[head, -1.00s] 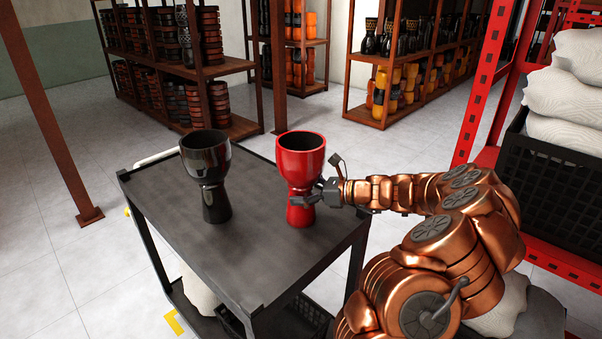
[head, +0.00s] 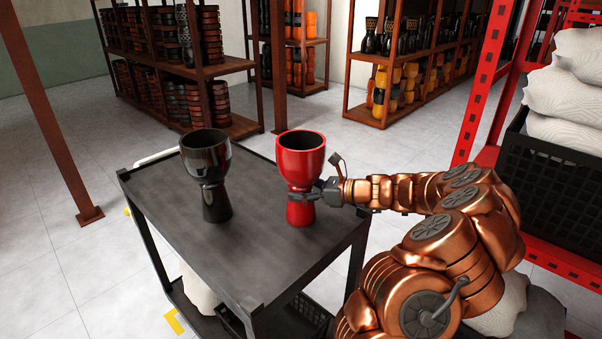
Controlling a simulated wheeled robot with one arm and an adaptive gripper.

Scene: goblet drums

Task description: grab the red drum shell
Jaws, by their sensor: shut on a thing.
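The red drum shell (head: 300,158) is a glossy goblet shape with a wide bowl, narrow waist and flared foot. It stands upright on the dark cart top (head: 262,262), toward its right side. My gripper (head: 306,196) reaches in from the right and is shut on the red drum shell at its waist, just under the bowl. One finger crosses the front of the waist; the far finger is hidden behind the shell.
A black drum shell (head: 207,165) stands upright on the cart to the left, with a clear gap between. The cart's front half is bare. A black crate with white sacks (head: 566,98) is at the right. Shelves of drums (head: 172,62) stand behind.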

